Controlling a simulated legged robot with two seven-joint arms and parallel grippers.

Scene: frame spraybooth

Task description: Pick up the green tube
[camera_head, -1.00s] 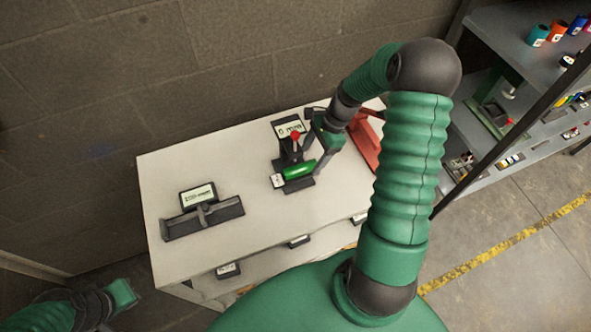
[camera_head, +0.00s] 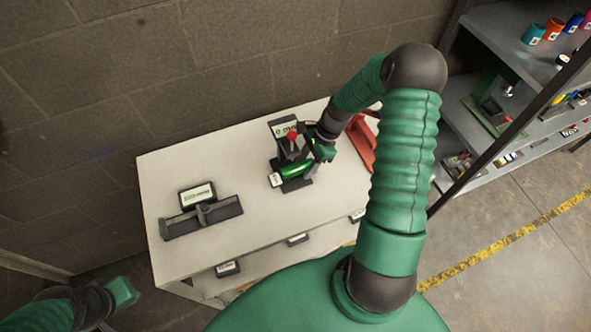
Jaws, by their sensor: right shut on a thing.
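The green tube (camera_head: 294,171) lies across a dark fixture on the white table, below a red knob (camera_head: 291,135). My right gripper (camera_head: 308,164) is at the tube's right end and shut on it; its fingers are small and partly hidden against the fixture. The tube still appears to rest on the fixture. My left gripper (camera_head: 123,293) is at the lower left, away from the table top, and its fingers cannot be made out.
The white table (camera_head: 260,218) carries a dark gauge with a display (camera_head: 202,213) at the left and a red stand (camera_head: 362,140) at the back right. A grey shelf (camera_head: 500,45) with coloured cups stands at the right. The table's front middle is clear.

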